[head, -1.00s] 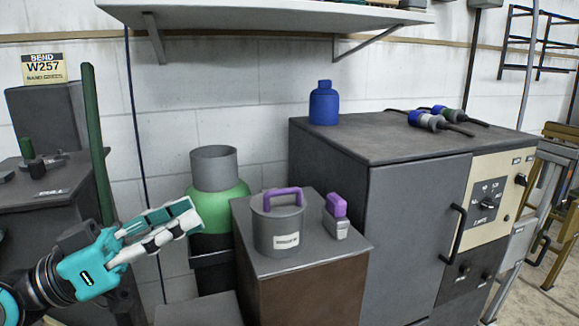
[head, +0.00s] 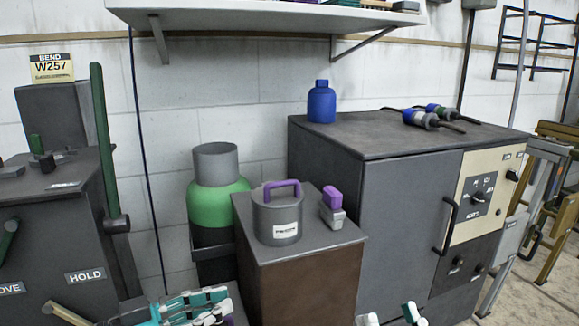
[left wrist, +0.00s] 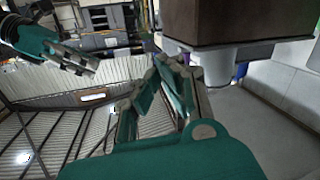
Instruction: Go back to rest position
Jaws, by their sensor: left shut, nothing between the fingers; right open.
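My left gripper (head: 220,302) is low at the bottom of the head view, in front of the dark box stand. Its fingers are shut with nothing between them; they also show shut in the left wrist view (left wrist: 172,72). My right gripper (head: 390,318) shows only as two separate fingertips at the bottom edge of the head view. It is open and empty. An arm with a gripper, seemingly my right one, shows at the upper left of the left wrist view (left wrist: 82,60).
A grey can with a purple handle (head: 278,219) and a small purple-topped block (head: 332,208) stand on the box stand (head: 315,258). Behind is a green container (head: 217,204). A grey cabinet (head: 405,235) is right; a lever machine (head: 55,235) is left.

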